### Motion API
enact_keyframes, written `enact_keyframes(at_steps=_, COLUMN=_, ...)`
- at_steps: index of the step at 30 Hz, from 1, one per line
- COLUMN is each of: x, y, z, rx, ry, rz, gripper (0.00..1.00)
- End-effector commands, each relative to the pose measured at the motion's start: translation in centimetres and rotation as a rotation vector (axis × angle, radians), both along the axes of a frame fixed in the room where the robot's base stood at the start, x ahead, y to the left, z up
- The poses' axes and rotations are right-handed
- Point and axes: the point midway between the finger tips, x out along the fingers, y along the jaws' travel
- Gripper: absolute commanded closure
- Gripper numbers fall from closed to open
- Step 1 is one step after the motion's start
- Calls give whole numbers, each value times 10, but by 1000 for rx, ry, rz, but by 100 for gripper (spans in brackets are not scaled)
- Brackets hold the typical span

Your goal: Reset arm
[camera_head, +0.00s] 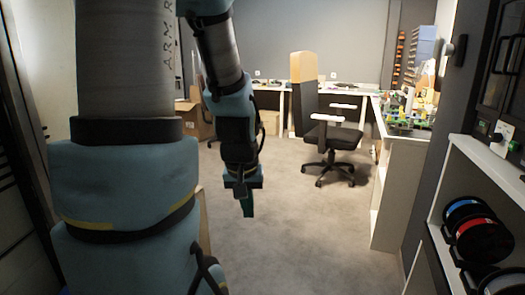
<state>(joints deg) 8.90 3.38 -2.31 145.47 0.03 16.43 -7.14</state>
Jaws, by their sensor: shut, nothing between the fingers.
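My gripper (247,205) hangs down at the end of my arm, a little left of the picture's middle.
A black office chair (344,142) stands beyond the gripper by a white desk (404,160) with colourful items. Cartons (194,121) sit behind my arm. A shelf (488,172) with spools (483,243) is close at right. The middle floor is clear.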

Motion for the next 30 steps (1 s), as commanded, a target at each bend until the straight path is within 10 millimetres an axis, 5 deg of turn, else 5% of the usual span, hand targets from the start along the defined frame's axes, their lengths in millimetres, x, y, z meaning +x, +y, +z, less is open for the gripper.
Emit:
enact_keyframes(at_steps=3, x=-33, y=36, z=2, rx=40, ry=114, rz=-16, gripper=100)
enact_keyframes(at_steps=19, x=-32, y=33, z=128, rx=40, ry=113, rz=-27, gripper=100)
enact_keyframes(at_steps=30, x=-32, y=33, z=144, rx=40, ry=113, rz=-27, gripper=100)
